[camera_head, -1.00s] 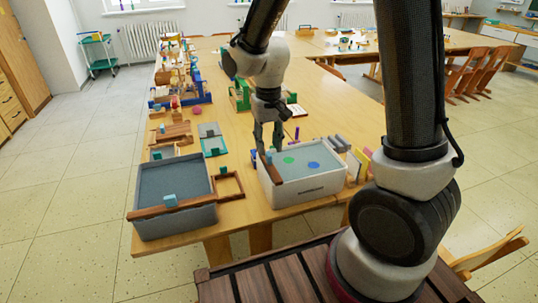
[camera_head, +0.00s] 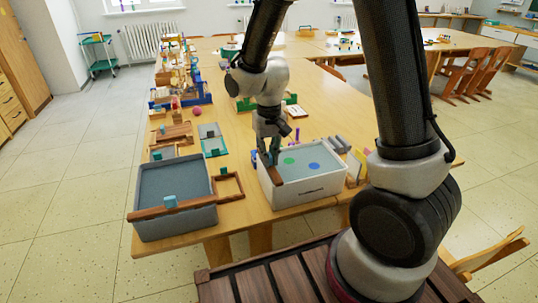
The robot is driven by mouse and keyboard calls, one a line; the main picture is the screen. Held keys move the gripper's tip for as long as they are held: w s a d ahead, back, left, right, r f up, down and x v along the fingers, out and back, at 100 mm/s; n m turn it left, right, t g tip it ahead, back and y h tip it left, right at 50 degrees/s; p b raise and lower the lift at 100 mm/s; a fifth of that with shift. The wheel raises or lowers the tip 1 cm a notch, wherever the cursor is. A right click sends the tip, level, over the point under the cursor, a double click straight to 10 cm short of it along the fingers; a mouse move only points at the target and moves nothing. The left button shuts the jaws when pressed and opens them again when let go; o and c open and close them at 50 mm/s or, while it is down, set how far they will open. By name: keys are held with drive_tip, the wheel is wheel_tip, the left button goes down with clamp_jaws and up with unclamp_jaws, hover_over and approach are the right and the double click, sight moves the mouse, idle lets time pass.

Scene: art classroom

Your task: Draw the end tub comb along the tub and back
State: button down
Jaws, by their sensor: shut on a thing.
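A white tub (camera_head: 310,193) with pale blue-green liquid (camera_head: 304,174) stands at the near end of the table. Green and blue spots show on its surface. A brown wooden comb (camera_head: 277,173) lies along its left end, with a blue handle mostly hidden by my fingers. My gripper (camera_head: 274,157) points down over this comb, shut on its handle. A grey tub (camera_head: 177,226) stands to the left, with another brown comb (camera_head: 152,212) across its near end, bearing a blue handle (camera_head: 170,201).
A small wooden frame (camera_head: 229,187) lies between the tubs. Cards or boards (camera_head: 357,165) stand close to the white tub's right side. Trays and a red ball (camera_head: 197,111) sit farther back on the left. The table's middle is mostly clear.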

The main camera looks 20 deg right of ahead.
drive_tip(key=d, duration=2.1)
drive_tip(key=shift+d, duration=0.35)
drive_tip(key=c, duration=1.5)
unclamp_jaws()
drive_tip(key=shift+d, duration=0.15)
wheel_tip(320, 180, up, 12)
